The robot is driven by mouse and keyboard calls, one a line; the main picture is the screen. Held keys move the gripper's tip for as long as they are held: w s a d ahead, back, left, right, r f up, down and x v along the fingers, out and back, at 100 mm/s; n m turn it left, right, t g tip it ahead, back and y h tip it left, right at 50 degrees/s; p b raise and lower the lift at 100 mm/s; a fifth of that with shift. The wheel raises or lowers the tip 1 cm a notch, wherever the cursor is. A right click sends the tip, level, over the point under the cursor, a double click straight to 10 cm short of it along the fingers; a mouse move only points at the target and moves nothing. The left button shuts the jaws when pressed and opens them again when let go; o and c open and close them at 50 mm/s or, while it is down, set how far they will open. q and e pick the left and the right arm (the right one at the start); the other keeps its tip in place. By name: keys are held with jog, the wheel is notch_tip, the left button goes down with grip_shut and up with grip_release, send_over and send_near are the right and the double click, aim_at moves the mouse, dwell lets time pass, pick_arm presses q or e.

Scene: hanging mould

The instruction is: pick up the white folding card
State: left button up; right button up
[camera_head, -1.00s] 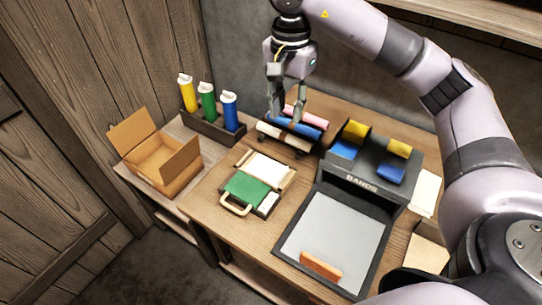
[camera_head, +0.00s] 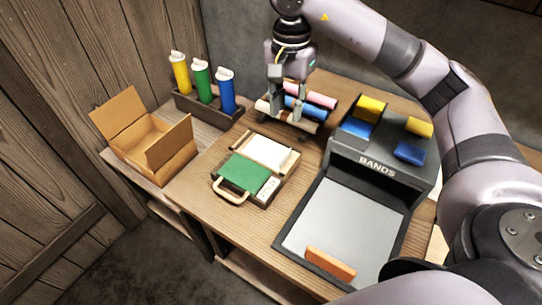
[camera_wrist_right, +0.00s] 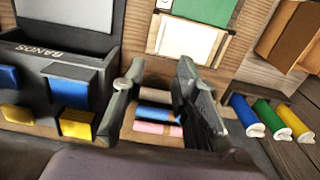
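A small white card (camera_head: 269,188) with dark lettering sits at the front right corner of a cream holder, beside a green panel (camera_head: 243,172). A larger blank white sheet (camera_head: 267,151) lies at the holder's back and also shows in the wrist view (camera_wrist_right: 188,38). I cannot tell for sure which is the folding card. My right gripper (camera_head: 289,115) points down over the rack of rolls, behind the holder and apart from both. In the wrist view its fingers (camera_wrist_right: 158,88) are spread, with rolls visible beyond the gap and nothing held. My left gripper is out of view.
White, blue and pink rolls (camera_head: 305,108) lie on a rack under my right gripper. A dark BANDS box (camera_head: 376,168) with a grey tray (camera_head: 345,228) stands right of the holder.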

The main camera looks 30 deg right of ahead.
jog(key=p, duration=0.1)
send_over(285, 155)
notch_tip(285, 155, down, 10)
jog(key=shift+r, duration=0.1)
notch_tip(285, 155, down, 4)
jog(key=shift+d+f+p, duration=0.1)
jog(key=shift+f+p, duration=0.05)
jog(key=shift+p, duration=0.7)
jog(key=shift+f, duration=0.55)
jog(key=shift+c, duration=0.6)
grip_shut()
